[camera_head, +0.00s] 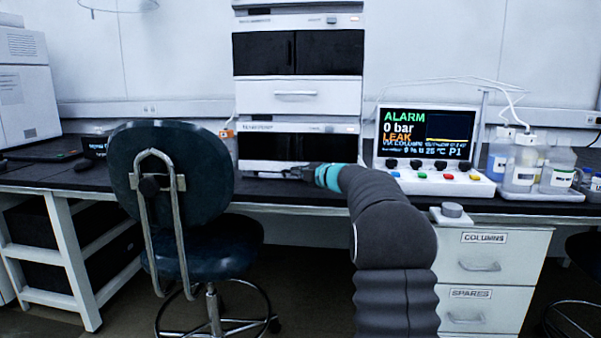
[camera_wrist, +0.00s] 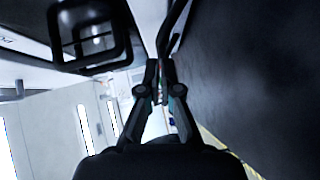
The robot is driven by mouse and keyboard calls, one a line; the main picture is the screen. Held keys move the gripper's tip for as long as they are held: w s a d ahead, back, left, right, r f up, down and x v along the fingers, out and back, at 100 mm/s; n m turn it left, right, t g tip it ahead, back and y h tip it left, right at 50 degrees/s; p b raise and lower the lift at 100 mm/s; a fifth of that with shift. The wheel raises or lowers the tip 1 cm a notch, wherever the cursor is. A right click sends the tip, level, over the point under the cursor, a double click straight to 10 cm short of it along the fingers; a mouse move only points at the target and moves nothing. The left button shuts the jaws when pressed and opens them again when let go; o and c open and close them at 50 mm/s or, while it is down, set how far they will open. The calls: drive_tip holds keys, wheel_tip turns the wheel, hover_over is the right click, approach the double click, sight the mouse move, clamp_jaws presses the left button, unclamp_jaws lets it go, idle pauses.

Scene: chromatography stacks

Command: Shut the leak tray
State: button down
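The instrument stack (camera_head: 297,94) stands on the bench, with a white drawer front and handle on its middle module. Low on its bottom module, a pale front strip (camera_head: 262,167) shows just above the bench; I take it for the leak tray, but my gripper partly covers it and I cannot tell how far out it is. My gripper (camera_head: 286,172) is at this strip, low over the bench edge. In the wrist view the two fingers (camera_wrist: 163,86) come together at the tips with nothing clearly held. A dark curved bar (camera_wrist: 174,28) lies just beyond the tips; contact is unclear.
A dark chair (camera_head: 172,190) stands left of my arm, against the bench. A controller (camera_head: 427,140) right of the stack reads ALARM, 0 bar, LEAK. Bottles (camera_head: 524,165) stand in a tray farther right. A white drawer cabinet (camera_head: 490,268) is below.

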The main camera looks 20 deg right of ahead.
drive_tip(key=s+a, duration=0.1)
drive_tip(key=s+a+r, duration=0.1)
drive_tip(key=shift+s, duration=0.4)
drive_tip(key=s+d, duration=0.1)
drive_tip(key=s, duration=0.1)
drive_tip(key=s+d, duration=0.1)
drive_tip(key=s, duration=0.1)
drive_tip(key=shift+d+r, duration=0.35)
drive_tip(key=s+r, duration=0.1)
drive_tip(key=s, duration=0.5)
drive_tip(key=shift+d, duration=0.4)
